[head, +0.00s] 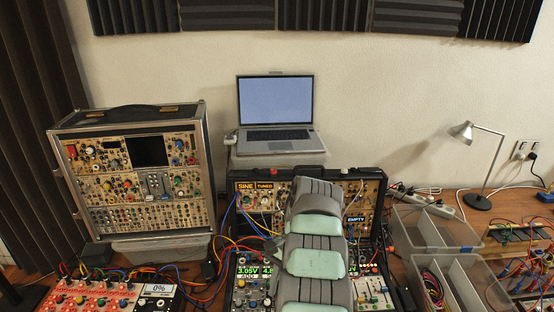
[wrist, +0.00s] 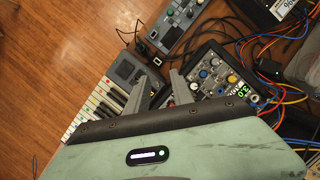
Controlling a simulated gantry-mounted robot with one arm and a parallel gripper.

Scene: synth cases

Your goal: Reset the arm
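In the wrist view my gripper (wrist: 160,80) is open, with its two grey fingers apart and nothing visibly held between them. It hangs over the wooden floor and gear, between a small keyboard (wrist: 98,104) on the left and a black synth module (wrist: 221,77) with coloured knobs and a green display on the right. In the head view my grey and mint arm rises in front of the middle synth case (head: 259,201) and hides part of its panels. I cannot clearly make out the gripper fingers in the head view.
A large synth case (head: 125,150) stands at left, with a red-panelled unit (head: 95,295) in front. A laptop (head: 275,105) sits behind the middle case. Clear bins (head: 432,228), a desk lamp (head: 463,132) and loose cables are at right. Bare wood (wrist: 50,50) shows at the wrist view's left.

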